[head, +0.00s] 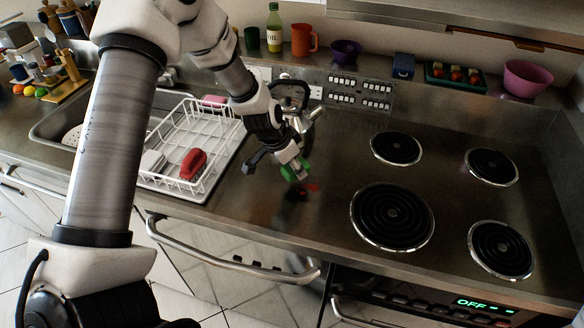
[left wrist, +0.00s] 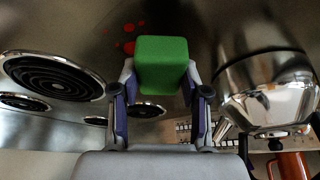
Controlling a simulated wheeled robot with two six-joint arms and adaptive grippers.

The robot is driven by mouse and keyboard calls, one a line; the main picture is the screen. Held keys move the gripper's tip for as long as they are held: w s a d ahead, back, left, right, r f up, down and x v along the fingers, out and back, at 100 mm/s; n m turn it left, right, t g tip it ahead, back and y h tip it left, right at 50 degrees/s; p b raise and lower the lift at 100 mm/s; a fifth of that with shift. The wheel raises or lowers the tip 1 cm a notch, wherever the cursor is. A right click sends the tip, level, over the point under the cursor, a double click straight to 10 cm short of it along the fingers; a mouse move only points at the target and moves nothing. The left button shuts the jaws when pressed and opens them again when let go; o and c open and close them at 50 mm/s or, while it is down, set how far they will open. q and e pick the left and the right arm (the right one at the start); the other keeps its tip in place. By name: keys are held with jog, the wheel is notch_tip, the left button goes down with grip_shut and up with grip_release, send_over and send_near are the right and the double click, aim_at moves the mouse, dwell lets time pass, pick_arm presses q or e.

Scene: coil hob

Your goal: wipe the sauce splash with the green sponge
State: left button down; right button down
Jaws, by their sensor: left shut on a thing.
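The green sponge (head: 295,169) is held in my left gripper (head: 291,163), just above the steel counter left of the hob. In the left wrist view the sponge (left wrist: 161,64) sits between both fingers of the gripper (left wrist: 160,84). The sauce splash (head: 312,187) is a few red spots on the counter, just right of and below the sponge in the head view. In the left wrist view the red splash (left wrist: 128,39) shows beside the sponge's upper left edge. Part of it may be hidden behind the sponge. My right gripper is not in view.
A shiny metal kettle (left wrist: 268,88) stands close behind the gripper. The coil hob's front left burner (head: 392,217) lies right of the splash. A white dish rack (head: 226,150) with a red item (head: 193,163) stands left. The counter's front edge is near.

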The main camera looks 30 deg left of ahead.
pick_arm(q)
jog(key=r+p, duration=0.1)
jog(key=r, duration=0.1)
jog(key=shift+a+r+p, duration=0.25)
jog(key=shift+r+p, duration=0.05)
jog(key=shift+p, duration=0.05)
jog(key=shift+d+r+p, duration=0.1)
jog(key=shift+r+p, duration=0.25)
jog(key=shift+r, duration=0.25)
jog(key=shift+f, duration=0.1)
